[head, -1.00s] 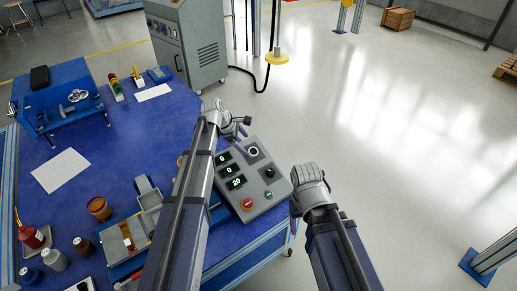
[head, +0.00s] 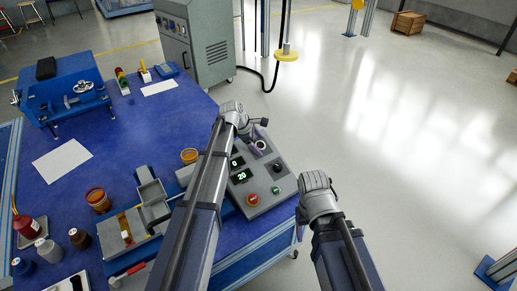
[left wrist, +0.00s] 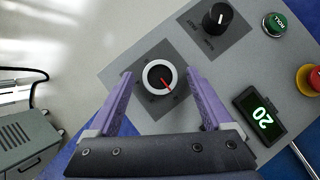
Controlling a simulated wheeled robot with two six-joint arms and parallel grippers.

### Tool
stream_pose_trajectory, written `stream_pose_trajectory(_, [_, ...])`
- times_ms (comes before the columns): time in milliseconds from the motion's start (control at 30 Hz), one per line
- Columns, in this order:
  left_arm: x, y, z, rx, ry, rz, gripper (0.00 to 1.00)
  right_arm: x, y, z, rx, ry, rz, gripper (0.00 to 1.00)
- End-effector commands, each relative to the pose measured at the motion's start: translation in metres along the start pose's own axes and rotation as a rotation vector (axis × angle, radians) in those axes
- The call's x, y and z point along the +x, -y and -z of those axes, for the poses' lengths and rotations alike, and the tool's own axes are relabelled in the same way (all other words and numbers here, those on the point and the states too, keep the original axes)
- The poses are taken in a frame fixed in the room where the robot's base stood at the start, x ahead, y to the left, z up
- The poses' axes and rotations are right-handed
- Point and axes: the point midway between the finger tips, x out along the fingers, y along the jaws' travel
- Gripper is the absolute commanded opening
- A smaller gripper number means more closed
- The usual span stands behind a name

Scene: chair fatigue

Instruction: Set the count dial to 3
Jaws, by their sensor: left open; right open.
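The count dial (left wrist: 160,66) is a round knob with a pale rim, a dark centre and a red pointer, aimed to the lower right in the left wrist view. It sits on the grey control panel (head: 262,194) at the table's edge, and shows in the head view (head: 260,148). My left gripper (left wrist: 160,78) is open, its two purple fingers on either side of the dial; I cannot tell if they touch it. The dial's marks are too small to read. My right gripper (head: 316,178) is open and empty, right of the panel, above the floor.
The panel also carries a black knob (left wrist: 217,16), a green button (left wrist: 275,24), a red button (left wrist: 310,80) and a display reading 20 (left wrist: 260,112). Another display reads 0 (head: 235,162). Open floor lies right.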

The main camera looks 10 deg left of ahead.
Motion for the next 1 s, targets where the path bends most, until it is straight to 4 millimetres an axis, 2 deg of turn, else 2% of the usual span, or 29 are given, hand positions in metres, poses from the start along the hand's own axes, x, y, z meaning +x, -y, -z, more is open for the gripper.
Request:
stream_pose_trajectory(267, [0.001,-0.0002,-0.0005,0.0,0.0,0.0,0.83,0.0006,-0.0001,0.0,0.0,0.0,-0.001,0.67])
stream_pose_trajectory(1000, [0.001,0.0,-0.0004,0.0,0.0,0.0,0.0,0.0007,-0.0001,0.0,0.0,0.0,-0.001,0.67])
